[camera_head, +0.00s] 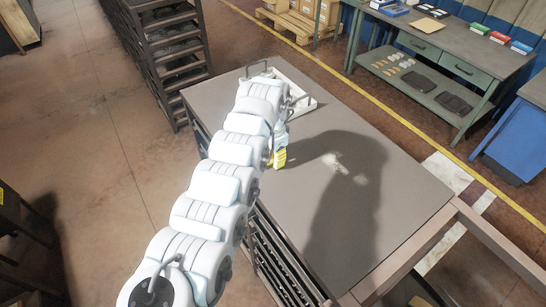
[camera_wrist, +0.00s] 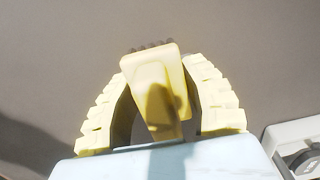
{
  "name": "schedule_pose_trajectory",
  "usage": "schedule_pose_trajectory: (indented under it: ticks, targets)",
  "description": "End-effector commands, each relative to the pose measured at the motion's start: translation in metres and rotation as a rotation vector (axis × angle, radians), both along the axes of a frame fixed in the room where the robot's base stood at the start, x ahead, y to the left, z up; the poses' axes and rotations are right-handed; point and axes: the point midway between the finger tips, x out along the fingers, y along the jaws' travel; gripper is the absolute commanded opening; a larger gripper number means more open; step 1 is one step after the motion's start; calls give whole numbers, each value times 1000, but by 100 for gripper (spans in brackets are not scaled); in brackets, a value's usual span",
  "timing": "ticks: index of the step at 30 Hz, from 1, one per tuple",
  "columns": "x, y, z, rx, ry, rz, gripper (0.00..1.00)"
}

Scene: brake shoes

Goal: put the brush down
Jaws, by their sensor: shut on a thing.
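The brush (camera_wrist: 153,90) shows in the wrist view as a pale yellow block with short dark bristles along its far end. My gripper (camera_wrist: 170,72) has segmented yellow fingers curved in on both sides of it, shut on the brush. In the head view my gripper (camera_head: 280,157) shows as a small yellow part beside my arm, over the left part of the grey table (camera_head: 400,175). The brush cannot be told apart there. I cannot tell whether the brush touches the tabletop.
A pale tray (camera_head: 300,97) with handles stands at the table's far end, partly behind my arm. The table's middle and right are clear, with my arm's shadow across them. A dark rack (camera_head: 165,50) stands at the back left, a green workbench (camera_head: 440,50) at the back right.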

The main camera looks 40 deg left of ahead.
Motion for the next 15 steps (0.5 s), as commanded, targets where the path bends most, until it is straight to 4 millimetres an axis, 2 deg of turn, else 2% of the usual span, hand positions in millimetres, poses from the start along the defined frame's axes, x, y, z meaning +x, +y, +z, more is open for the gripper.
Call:
schedule_pose_trajectory:
  ticks: [1,8,9,10,11,15]
  targets:
    - [-1,-1,-6,-3,2,0,6]
    - [-1,-2,-13,-5,3,0,8]
    - [-1,-2,-13,-5,3,0,54]
    - [-1,-2,-13,-5,3,0,63]
    - [-1,-2,-13,-6,4,0,69]
    - [-2,-2,-14,-7,5,0,69]
